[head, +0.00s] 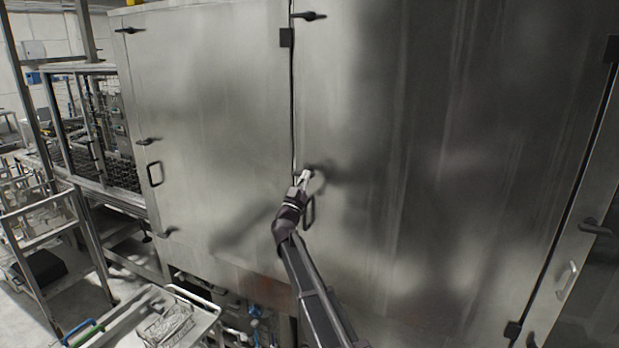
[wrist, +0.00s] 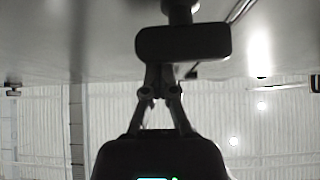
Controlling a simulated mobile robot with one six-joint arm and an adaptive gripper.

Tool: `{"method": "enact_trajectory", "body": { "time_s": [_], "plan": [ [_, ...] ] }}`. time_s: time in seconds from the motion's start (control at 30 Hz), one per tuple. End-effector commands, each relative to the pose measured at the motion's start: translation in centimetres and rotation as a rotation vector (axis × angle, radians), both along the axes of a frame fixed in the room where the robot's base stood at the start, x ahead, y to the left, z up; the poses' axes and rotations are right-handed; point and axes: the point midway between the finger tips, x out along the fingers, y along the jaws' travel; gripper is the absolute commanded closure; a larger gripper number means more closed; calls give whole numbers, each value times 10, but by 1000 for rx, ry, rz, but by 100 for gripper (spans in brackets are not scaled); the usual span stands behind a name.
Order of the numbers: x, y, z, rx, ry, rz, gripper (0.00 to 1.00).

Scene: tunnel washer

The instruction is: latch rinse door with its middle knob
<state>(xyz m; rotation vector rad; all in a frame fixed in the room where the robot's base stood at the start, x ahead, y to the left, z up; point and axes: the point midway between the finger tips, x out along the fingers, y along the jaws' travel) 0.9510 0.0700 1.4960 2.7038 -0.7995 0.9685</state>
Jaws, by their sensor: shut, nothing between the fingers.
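The steel door in the middle of the head view (head: 420,130) stands in the washer's front; no label shows which door is the rinse door. It looks flush with the panel to its left, along a narrow dark seam. My gripper (head: 305,176) is shut and empty at the door's left edge, at mid height, and hides most of the middle knob there. In the wrist view the dark bar-shaped knob (wrist: 183,43) lies across the view, just beyond my shut fingers (wrist: 162,75). I cannot tell whether they touch it.
A loop handle (head: 309,211) is just below my gripper, and an upper knob (head: 311,16) is near the door's top. The left door (head: 210,120) has its own knobs and handle. Another door with a knob (head: 595,227) is at the right. A cart (head: 150,325) stands at lower left.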

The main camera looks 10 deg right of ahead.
Motion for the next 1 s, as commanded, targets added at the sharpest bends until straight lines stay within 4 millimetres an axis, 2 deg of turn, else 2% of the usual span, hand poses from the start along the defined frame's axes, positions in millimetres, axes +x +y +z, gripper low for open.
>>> {"method": "enact_trajectory", "body": {
  "time_s": [0.57,1.0],
  "plan": [
    [0,9,0,7,2,9,100],
    [-2,10,26,1,-1,8,100]
  ]
}}
